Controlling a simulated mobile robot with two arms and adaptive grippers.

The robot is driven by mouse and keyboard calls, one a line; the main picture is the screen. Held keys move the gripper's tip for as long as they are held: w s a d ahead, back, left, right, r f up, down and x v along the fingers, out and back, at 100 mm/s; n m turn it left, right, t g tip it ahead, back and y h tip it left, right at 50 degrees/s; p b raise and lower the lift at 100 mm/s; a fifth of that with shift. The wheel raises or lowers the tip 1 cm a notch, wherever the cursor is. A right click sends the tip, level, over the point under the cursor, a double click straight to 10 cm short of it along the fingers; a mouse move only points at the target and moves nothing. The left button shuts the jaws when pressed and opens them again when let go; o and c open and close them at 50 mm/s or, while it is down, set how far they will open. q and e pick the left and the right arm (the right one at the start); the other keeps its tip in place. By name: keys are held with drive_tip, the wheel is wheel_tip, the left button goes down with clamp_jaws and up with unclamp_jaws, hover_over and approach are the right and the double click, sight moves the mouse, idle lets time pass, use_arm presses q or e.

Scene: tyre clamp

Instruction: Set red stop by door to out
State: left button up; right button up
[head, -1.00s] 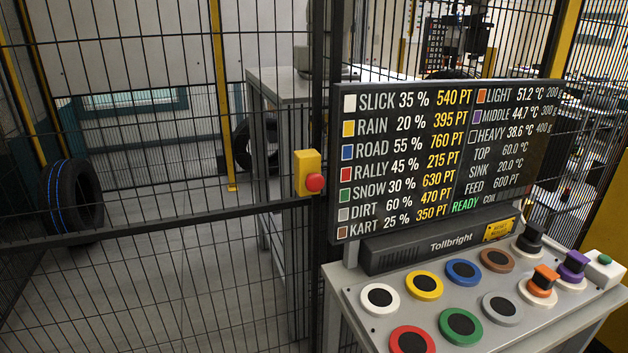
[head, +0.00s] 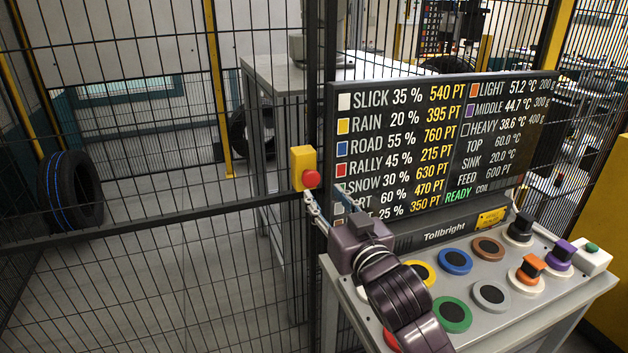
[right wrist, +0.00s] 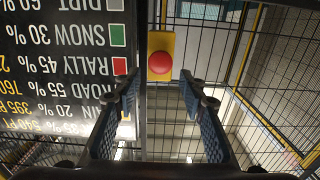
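The red stop (head: 311,179) is a round red button on a yellow box (head: 299,160) fixed to the dark fence post by the mesh door. Whether it is in or out I cannot tell. My right gripper (head: 322,191) is just below and right of the button in the head view, with its two fingers apart and empty. In the right wrist view, the red stop (right wrist: 160,63) shows ahead, between and beyond the open fingertips (right wrist: 161,85). No contact with the button is visible. My left gripper is not in view.
A display board (head: 440,150) stands right of the stop, close to my right gripper. Below it is a panel (head: 470,325) of coloured buttons, partly covered by my right arm. Mesh fence surrounds the area. A tyre (head: 70,190) stands behind the mesh at left.

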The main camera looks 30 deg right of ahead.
sight(313, 181)
drive_tip(key=p+x, duration=0.1)
drive_tip(key=x, duration=0.6)
drive_tip(key=shift+w+f, duration=0.1)
drive_tip(key=shift+w, duration=0.05)
drive_tip(key=shift+c, duration=0.2)
clamp_jaws()
